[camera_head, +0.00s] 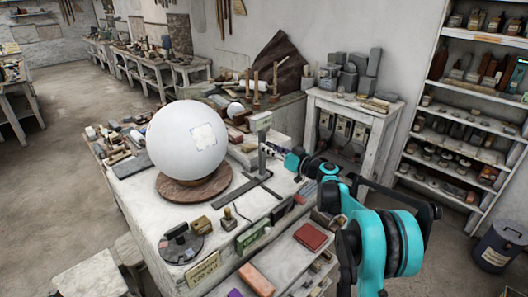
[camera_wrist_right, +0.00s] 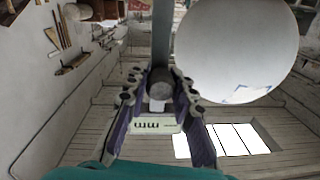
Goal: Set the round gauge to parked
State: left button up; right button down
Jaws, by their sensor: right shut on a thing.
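A gauge stand (camera_head: 262,150) with an upright post and a small plate on top stands on the white bench, just right of the large white sphere (camera_head: 185,138). Its dark flat base lies on the bench top. My right gripper (camera_head: 293,160) reaches in from the right to the stand. In the right wrist view its two fingers (camera_wrist_right: 160,92) are closed on a grey round knob (camera_wrist_right: 161,76), with the post rising behind it. A small marked plate (camera_wrist_right: 152,124) shows below the knob, its marks not readable. My left gripper is not in view.
The sphere rests on a round wooden base (camera_head: 195,190), close to the stand. Shelves (camera_head: 465,120) stand at the right.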

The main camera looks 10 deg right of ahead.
jog(key=shift+w+d+r, duration=0.1)
jog(key=shift+d, duration=0.05)
jog(key=c, duration=1.3)
grip_release()
jog(key=shift+o, duration=0.2)
jog(key=shift+w+d, duration=0.1)
jog(key=shift+w, duration=0.05)
jog(key=shift+s, duration=0.2)
jog(key=v, duration=1.1)
jog(key=shift+s+d, duration=0.25)
jog(key=shift+s, duration=0.05)
